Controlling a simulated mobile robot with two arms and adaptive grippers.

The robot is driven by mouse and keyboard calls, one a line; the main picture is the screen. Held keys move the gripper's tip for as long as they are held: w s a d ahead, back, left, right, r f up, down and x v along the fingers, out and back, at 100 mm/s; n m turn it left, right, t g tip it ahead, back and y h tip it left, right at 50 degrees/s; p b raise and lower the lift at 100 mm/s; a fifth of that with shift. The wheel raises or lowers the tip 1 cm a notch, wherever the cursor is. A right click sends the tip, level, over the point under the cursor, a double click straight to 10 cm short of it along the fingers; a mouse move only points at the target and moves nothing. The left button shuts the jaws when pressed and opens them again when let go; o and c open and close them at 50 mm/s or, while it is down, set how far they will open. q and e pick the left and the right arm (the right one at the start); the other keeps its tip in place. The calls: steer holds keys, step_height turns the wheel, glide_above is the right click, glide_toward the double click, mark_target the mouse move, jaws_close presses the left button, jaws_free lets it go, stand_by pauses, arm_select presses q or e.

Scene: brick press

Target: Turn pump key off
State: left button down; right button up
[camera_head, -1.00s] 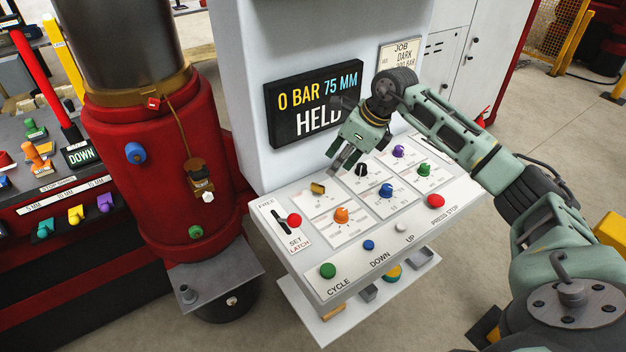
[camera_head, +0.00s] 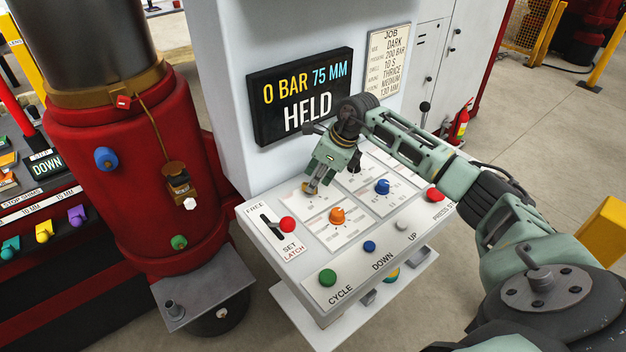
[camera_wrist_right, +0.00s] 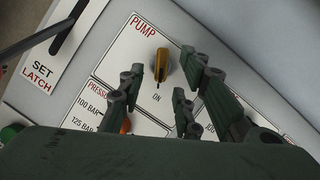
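The pump key (camera_wrist_right: 187,65) is a small gold-yellow handle on the white PUMP plate (camera_wrist_right: 142,42) of the console. In the right wrist view it stands between my right gripper's fingertips (camera_wrist_right: 180,72). A gap shows on its left side, and the right finger is very close, perhaps touching. The ON label lies below the key; no OFF label is visible. In the head view my right gripper (camera_head: 315,182) points down at the key (camera_head: 306,188), which is partly hidden by the fingers. My left gripper is not in view.
An orange knob (camera_head: 337,216) and a blue knob (camera_head: 382,187) sit close by on the console. The red-knobbed SET/LATCH lever (camera_head: 287,224) is to the left. The display (camera_head: 302,97) reads 0 BAR, 75 MM, HELD. Coloured buttons line the front edge.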

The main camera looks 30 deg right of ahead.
steer(key=shift+x, duration=1.4)
steer(key=shift+r, duration=0.1)
steer(key=shift+c, duration=0.2)
steer(key=shift+c, duration=0.9)
jaws_close()
